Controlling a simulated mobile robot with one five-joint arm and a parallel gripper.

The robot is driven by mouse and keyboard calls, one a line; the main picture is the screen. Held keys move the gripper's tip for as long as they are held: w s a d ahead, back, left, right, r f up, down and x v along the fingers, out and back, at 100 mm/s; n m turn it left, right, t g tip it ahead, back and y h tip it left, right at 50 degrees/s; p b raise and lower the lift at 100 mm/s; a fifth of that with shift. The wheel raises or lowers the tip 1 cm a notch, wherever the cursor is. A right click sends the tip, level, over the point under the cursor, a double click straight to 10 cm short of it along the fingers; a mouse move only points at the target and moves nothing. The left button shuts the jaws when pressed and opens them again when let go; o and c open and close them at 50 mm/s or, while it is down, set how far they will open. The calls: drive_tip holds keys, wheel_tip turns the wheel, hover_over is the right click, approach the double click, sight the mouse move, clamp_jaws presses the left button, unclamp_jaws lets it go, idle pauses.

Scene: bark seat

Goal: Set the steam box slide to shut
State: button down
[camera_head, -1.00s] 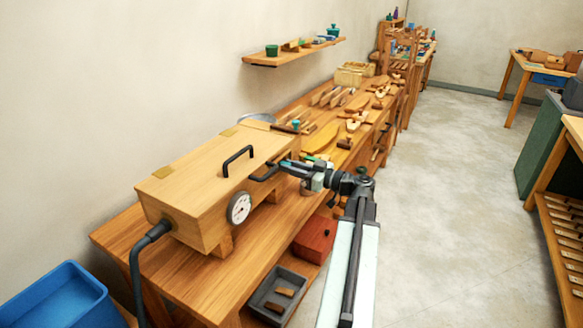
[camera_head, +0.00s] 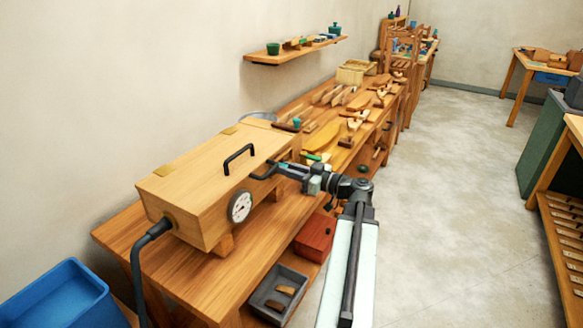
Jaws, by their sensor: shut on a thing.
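The steam box (camera_head: 205,193) is a long pale wooden box on the near end of the workbench. A black bar handle (camera_head: 239,157) stands on its lid and a round white dial (camera_head: 240,206) sits on its front. A second black handle (camera_head: 263,173), apparently the slide's, juts from the front near the right end. My gripper (camera_head: 279,167) is at this handle, reaching in from the right, and is shut on it. The fingertips are small and partly merge with the dark handle. The slide plate itself cannot be made out.
A black hose (camera_head: 139,262) leaves the box's left end. The bench (camera_head: 130,236) carries tools and wooden parts farther back. A red box (camera_head: 314,238) and a grey tray (camera_head: 267,299) sit below. A blue bin (camera_head: 62,295) stands at lower left.

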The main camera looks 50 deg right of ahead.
drive_tip(key=shift+a, duration=0.15)
drive_tip(key=c, duration=1.3)
unclamp_jaws()
drive_tip(key=shift+a, duration=0.1)
drive_tip(key=shift+s, duration=0.1)
drive_tip(key=v, duration=0.7)
drive_tip(key=shift+s, duration=0.35)
